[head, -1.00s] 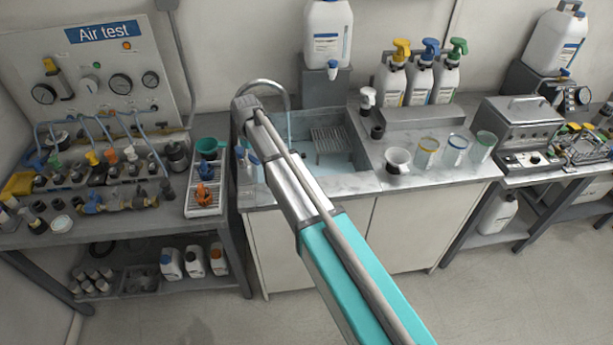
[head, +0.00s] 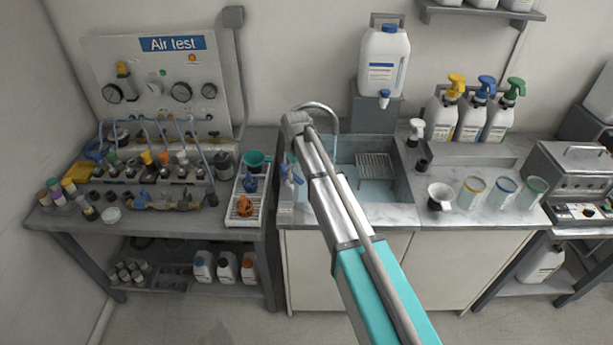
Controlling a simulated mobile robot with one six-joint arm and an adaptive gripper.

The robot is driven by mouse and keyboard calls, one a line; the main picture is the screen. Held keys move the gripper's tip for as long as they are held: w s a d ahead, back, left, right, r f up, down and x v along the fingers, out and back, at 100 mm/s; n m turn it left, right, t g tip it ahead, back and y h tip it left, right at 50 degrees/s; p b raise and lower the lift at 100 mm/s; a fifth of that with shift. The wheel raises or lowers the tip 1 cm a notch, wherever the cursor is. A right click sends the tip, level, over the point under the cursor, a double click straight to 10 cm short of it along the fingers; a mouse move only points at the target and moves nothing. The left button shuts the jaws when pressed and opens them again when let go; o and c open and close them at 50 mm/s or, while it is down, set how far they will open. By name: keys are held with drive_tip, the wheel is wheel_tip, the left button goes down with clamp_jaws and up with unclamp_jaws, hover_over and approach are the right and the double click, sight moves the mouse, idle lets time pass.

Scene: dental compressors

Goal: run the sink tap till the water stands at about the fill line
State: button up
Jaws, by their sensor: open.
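The sink (head: 402,172) is set in the pale counter, with a wire rack (head: 375,165) inside it. Its curved tap (head: 325,108) arches over the basin's left part, partly behind my arm. A thin pale streak below the spout looks like running water. Pale blue water (head: 378,191) shows in the basin under and in front of the rack. I cannot make out a fill line or the exact level. The tap's handle cannot be made out. My arm reaches up to the sink's left side; its gripper cannot be made out behind the arm links.
Blue-topped items (head: 299,184) stand at the sink's left edge. A jug with a blue spigot (head: 384,65) stands behind the sink. Right are spray bottles (head: 442,118), a white cup (head: 440,196) and several beakers (head: 471,191). The air test bench (head: 80,218) is left.

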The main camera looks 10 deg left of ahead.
sight(297, 177)
wheel_tip(297, 177, up, 12)
drive_tip(key=p, duration=1)
drive_tip(key=shift+f+p, duration=0.15)
drive_tip(key=shift+p, duration=0.2)
drive_tip(key=shift+f+b, duration=0.25)
drive_tip(key=shift+b, duration=0.05)
wheel_tip(297, 177, down, 13)
drive_tip(key=b, duration=1.3)
drive_tip(key=shift+f, duration=0.15)
clamp_jaws()
